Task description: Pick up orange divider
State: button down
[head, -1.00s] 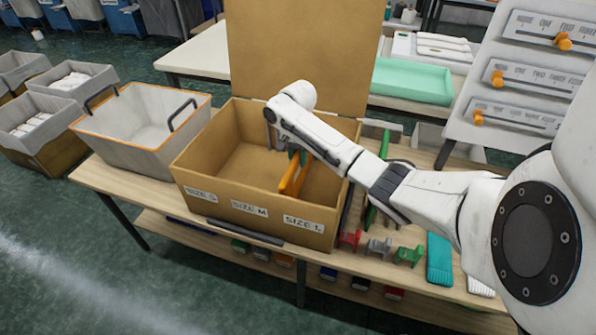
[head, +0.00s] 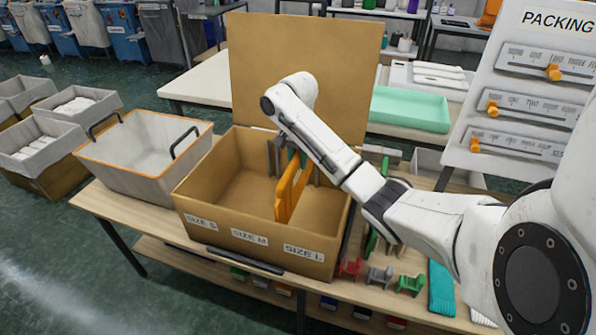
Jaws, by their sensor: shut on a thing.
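The orange divider (head: 289,192) stands upright inside the open cardboard box (head: 215,175), toward the box's right side, above the SIZE L and SIZE M labels. It shows taller above the box floor and partly stands out near the rim. My gripper (head: 290,158) reaches down over the box from my white arm and is shut on the divider's upper part. My arm hides part of the gripper and of the box's back right corner. I cannot tell whether the divider's lower edge touches the box floor.
A grey bin with an orange rim (head: 142,158) stands left of the box. Small red (head: 350,267), grey and green clips and a teal folded knit (head: 441,285) lie on the table at the right. A mint tray (head: 410,109) is behind. The box's raised lid (head: 300,75) stands at its back.

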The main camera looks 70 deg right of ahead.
notch_tip(320, 180, up, 18)
jog(key=p, duration=0.9)
jog(key=shift+f, duration=0.2)
notch_tip(320, 180, up, 10)
jog(key=p, duration=0.2)
dwell(0.6)
dwell(1.0)
